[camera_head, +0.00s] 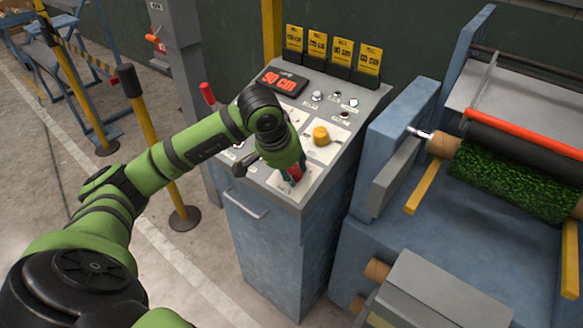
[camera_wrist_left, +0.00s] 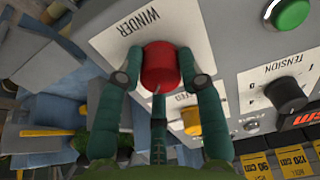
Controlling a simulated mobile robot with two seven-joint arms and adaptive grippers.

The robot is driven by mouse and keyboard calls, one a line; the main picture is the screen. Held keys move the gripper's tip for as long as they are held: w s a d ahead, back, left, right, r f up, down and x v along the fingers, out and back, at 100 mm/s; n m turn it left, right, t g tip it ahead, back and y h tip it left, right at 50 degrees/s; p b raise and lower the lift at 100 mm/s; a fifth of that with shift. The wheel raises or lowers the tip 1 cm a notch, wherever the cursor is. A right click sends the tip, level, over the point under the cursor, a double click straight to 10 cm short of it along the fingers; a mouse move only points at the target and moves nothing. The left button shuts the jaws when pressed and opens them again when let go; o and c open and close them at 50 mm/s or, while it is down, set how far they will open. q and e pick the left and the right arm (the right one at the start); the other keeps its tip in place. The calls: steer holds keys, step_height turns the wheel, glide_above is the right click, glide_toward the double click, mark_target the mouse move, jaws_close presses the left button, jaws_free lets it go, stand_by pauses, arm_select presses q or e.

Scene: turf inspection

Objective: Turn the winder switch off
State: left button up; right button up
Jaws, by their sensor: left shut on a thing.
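The winder switch is a red round knob (camera_wrist_left: 160,64) on a white plate whose "WINDER" label appears upside down in the left wrist view. My left gripper (camera_wrist_left: 160,78) has its green fingers closed around the knob from both sides. A pale pointer mark shows at the knob's lower edge, but I cannot tell which setting it points to. In the head view my left gripper (camera_head: 295,173) reaches down to the near edge of the grey control console (camera_head: 317,190), and the wrist mostly hides the knob. My right gripper is not in view.
A yellow knob (camera_head: 321,135) is close beside the gripper. A black tension knob (camera_wrist_left: 287,95) and a green button (camera_wrist_left: 287,13) are on the same panel. The blue winding machine with a green turf roll (camera_head: 510,180) stands right.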

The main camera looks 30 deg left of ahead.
arm_select(q)
steer(key=shift+w+a+r+n+b, duration=0.15)
steer(key=shift+n+b, duration=0.15)
steer(key=n+b, duration=0.2)
steer(key=shift+n, duration=0.4)
steer(key=n+b, duration=0.3)
steer(key=n, duration=0.1)
steer(key=shift+n, duration=0.3)
steer(key=n+b, duration=0.2)
steer(key=n, duration=0.3)
steer(key=shift+a+y+b, duration=0.1)
steer(key=shift+y+b, duration=0.2)
steer(key=shift+r+n+b, duration=0.1)
steer(key=shift+n+b, duration=0.55)
steer(key=shift+n, duration=1.85)
